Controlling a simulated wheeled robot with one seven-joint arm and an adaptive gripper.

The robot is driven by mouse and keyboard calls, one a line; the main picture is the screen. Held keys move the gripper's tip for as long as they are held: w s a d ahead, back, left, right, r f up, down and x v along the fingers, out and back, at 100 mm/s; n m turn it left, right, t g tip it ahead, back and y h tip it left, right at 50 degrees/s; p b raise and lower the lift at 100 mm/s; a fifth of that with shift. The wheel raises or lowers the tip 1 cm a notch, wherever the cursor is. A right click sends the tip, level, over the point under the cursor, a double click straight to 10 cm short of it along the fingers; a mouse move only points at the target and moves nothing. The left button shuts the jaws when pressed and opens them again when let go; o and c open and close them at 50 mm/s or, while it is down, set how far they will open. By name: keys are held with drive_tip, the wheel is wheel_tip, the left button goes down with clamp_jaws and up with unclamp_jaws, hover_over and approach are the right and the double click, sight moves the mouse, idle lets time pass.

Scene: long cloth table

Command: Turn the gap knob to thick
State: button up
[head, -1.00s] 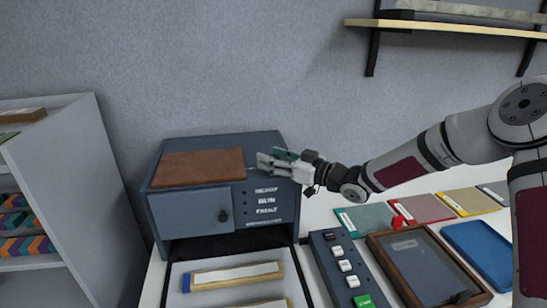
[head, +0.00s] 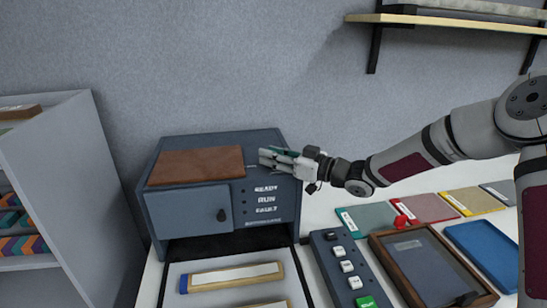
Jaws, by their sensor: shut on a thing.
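A dark blue-grey machine (head: 155,200) stands at the back of the table, with READY, RUN and FAULT labels on its front. My gripper (head: 268,157) is at the upper right of the machine, just above the labels. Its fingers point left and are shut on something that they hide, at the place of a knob. I cannot make out the gap knob itself, its markings or its setting. A brown pad (head: 196,165) lies on top of the machine, left of my fingertips.
A tray with yellow-edged pieces (head: 235,277) sits in front of the machine. To the right are a button panel (head: 327,258), a brown framed tray (head: 385,258), a blue tray (head: 484,250) and several coloured cards (head: 425,207). A grey shelf unit (head: 50,160) stands at left.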

drive_tip(key=n+g+b, duration=0.1)
drive_tip(key=g+b, duration=0.1)
drive_tip(key=b, duration=0.1)
drive_tip(key=f+n+g+y+b, duration=0.1)
drive_tip(key=b, duration=0.1)
drive_tip(key=shift+w+d+n+g, duration=0.1)
drive_tip(key=shift+w+n+g, duration=0.15)
drive_tip(key=shift+n+g, duration=0.05)
drive_tip(key=n+g+b, duration=0.2)
drive_tip(key=g+b, duration=0.1)
drive_tip(key=g, duration=0.1)
drive_tip(key=n+g+b, duration=0.3)
drive_tip(key=g+b, duration=0.1)
drive_tip(key=n+g+h+b, duration=0.1)
drive_tip(key=g+b, duration=0.1)
drive_tip(key=n+g+b, duration=0.2)
drive_tip(key=g, duration=0.1)
drive_tip(key=shift+h, duration=0.4)
drive_tip(key=shift+s+r+n+g+h+b, duration=0.15)
drive_tip(key=shift+n+g+h+b, duration=1.15)
drive_tip(key=shift+n+g+b, duration=0.4)
drive_tip(key=shift+s+g+h, duration=0.1)
drive_tip(key=shift+g+h, duration=0.3)
drive_tip(key=o, duration=1.2)
drive_tip(key=shift+r, duration=0.25)
drive_tip(key=shift+r+t+y+p, duration=0.1)
drive_tip(key=shift+t+y+p, duration=0.2)
drive_tip(key=shift+y+p, duration=0.1)
